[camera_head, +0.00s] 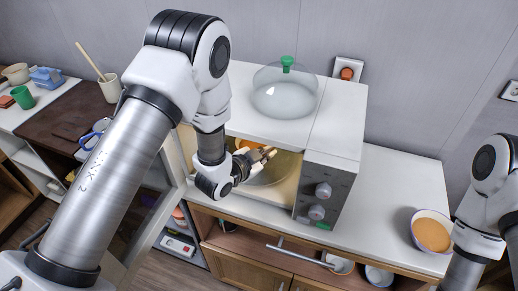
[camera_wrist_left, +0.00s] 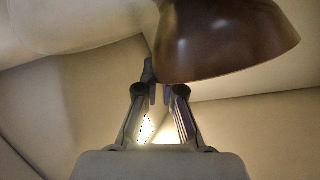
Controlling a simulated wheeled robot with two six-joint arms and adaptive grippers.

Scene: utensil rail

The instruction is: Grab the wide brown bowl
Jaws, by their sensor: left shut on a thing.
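The wide brown bowl (camera_wrist_left: 225,38) fills the upper right of the left wrist view, its rim side close to the fingertips. My left gripper (camera_wrist_left: 160,93) is shut on the bowl's edge, with its fingers close together. In the head view my left gripper (camera_head: 263,155) reaches into the open front of the white microwave (camera_head: 338,122). The bowl is hard to make out there, largely hidden by the arm and the microwave's top. My right arm is at the right edge, with its gripper out of view.
A glass dome with a green knob (camera_head: 286,92) stands on the microwave. A white-rimmed bowl with an orange inside (camera_head: 432,235) sits on the right counter. The microwave's open door (camera_head: 178,185) is beside my left arm. The counter between microwave and orange bowl is clear.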

